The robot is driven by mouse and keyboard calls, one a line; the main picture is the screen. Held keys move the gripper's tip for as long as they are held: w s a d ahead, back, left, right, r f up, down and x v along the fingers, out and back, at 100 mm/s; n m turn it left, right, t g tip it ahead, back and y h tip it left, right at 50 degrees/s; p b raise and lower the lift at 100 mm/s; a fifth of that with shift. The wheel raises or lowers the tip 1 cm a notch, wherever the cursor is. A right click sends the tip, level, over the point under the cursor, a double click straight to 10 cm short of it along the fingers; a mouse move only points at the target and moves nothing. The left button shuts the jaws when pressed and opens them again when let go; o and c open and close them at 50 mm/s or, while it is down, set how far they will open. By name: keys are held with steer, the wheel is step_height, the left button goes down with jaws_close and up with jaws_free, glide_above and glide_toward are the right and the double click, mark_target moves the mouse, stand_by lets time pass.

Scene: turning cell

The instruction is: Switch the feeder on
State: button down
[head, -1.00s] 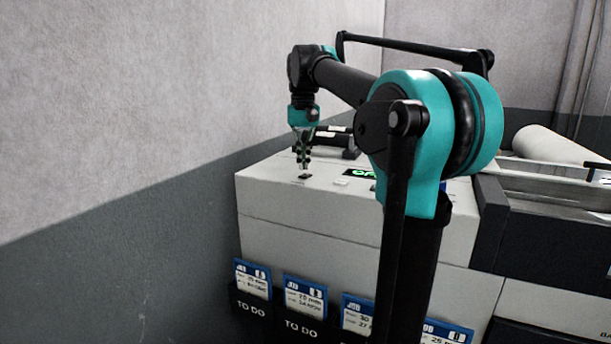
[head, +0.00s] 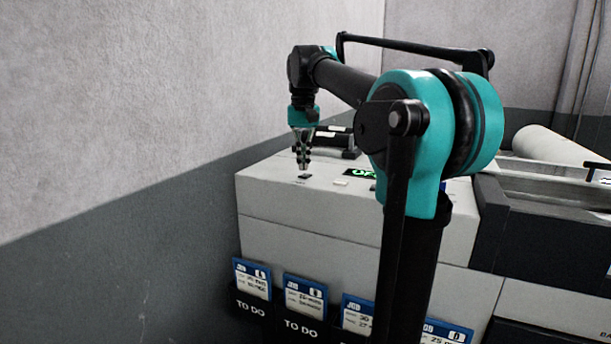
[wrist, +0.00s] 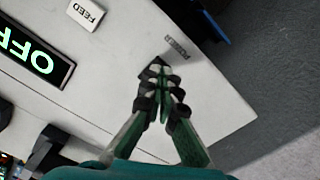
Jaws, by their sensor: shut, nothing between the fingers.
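My gripper (head: 304,167) points down over the white feeder cabinet top (head: 262,190), its fingers together and empty. In the wrist view the fingertips (wrist: 163,73) are at a small dark switch (wrist: 152,69) beside a label reading POWER (wrist: 176,47). The fingertips partly hide the switch, and I cannot tell whether they touch it. In the head view the switch (head: 305,177) is a small dark patch just below the fingertips. A lit green display (wrist: 35,50) reads OFF; my arm partly covers it in the head view (head: 360,173).
A white FEED button (wrist: 86,13) sits between the switch and the display; it also shows in the head view (head: 341,184). A dark object (head: 335,142) stands behind the gripper. Job cards in TO DO holders (head: 303,300) line the front. A grey wall is at left.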

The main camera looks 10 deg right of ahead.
mark_target(303, 176)
steer(key=shift+f, duration=1.05)
stand_by(0.9)
steer(key=shift+r, duration=3.5)
